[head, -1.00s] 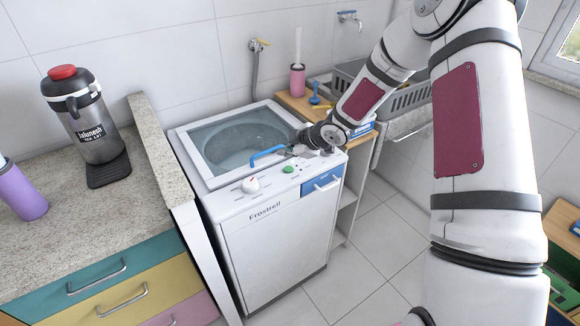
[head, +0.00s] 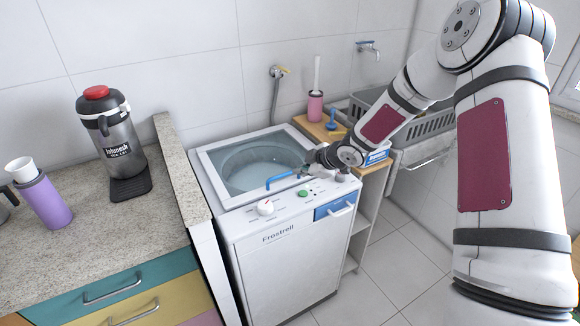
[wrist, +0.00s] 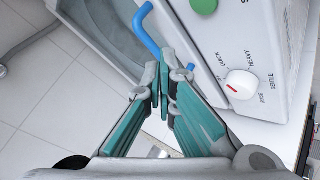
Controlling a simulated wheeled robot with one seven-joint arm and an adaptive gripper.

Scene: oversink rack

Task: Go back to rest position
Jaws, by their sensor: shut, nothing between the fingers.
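My gripper (wrist: 160,93) is shut, its fingertips meeting with nothing between them. In the wrist view it is over the washing machine's top, close to the blue handle (wrist: 147,30), which passes behind the fingertips; I cannot tell whether they touch. In the head view my arm reaches from the right to the washing machine (head: 283,262), and the gripper is small and partly hidden by my wrist. The blue handle also shows in the head view (head: 279,178) at the front edge of the glass lid (head: 250,165), which looks closed.
The white knob (wrist: 241,84) and green button (wrist: 204,5) are on the panel. A wooden shelf with a pink holder (head: 315,107) and a grey sink basin (head: 430,122) lie behind my arm.

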